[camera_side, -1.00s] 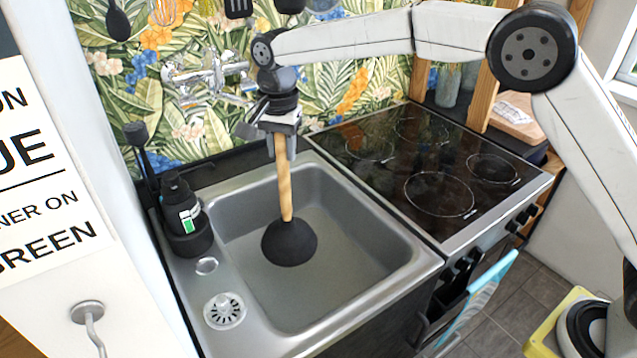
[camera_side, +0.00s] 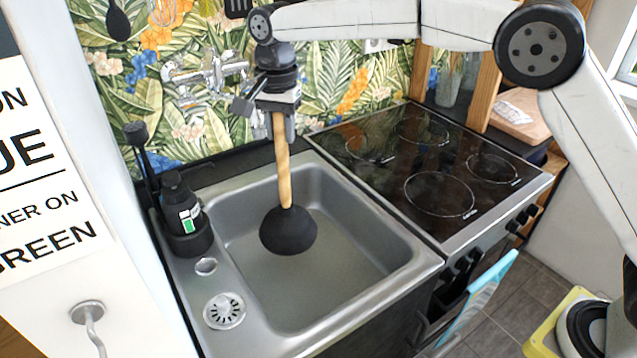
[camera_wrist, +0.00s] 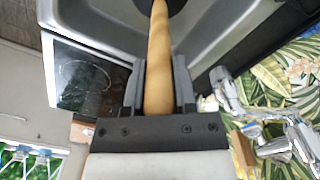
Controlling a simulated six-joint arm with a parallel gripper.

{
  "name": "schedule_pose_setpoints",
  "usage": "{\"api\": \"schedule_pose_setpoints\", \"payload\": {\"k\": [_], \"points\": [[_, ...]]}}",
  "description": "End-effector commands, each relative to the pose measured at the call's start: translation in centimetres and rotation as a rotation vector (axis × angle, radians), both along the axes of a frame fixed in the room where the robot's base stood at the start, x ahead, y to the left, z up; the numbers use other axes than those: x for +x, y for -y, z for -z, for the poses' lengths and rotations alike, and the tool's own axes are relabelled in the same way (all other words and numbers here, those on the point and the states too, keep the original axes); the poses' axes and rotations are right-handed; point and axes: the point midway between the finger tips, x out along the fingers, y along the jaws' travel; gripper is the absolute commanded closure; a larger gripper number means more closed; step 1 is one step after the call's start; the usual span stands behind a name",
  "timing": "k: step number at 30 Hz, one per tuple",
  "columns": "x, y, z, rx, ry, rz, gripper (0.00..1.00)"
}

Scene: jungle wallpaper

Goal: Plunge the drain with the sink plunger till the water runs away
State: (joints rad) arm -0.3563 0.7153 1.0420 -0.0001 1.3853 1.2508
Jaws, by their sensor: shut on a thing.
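My gripper (camera_side: 279,110) is shut on the wooden handle of the sink plunger (camera_side: 288,232). The plunger hangs nearly upright, with its black rubber cup at the bottom, over the grey metal sink basin (camera_side: 340,285). In the side view the cup looks raised inside the basin; I cannot tell the exact gap to the floor. In the wrist view the handle (camera_wrist: 159,60) runs between the two fingers (camera_wrist: 158,85), with part of the dark cup at the top edge. The drain is not visible in the basin, and I cannot make out any water.
A chrome faucet (camera_side: 207,82) is on the wall behind the basin. A black soap bottle (camera_side: 180,205) and a brush stand in a holder at the basin's left rim. A round strainer (camera_side: 224,311) lies at the front left. A black cooktop (camera_side: 425,165) is to the right.

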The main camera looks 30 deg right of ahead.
Motion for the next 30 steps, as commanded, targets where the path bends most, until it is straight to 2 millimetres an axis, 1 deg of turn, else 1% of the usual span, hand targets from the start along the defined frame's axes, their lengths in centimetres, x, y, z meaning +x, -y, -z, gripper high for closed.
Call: {"api": "schedule_pose_setpoints", "payload": {"k": [30], "points": [[0.0, 0.0, -6.8, 0.001, 0.003, 0.0, 1.0]]}}
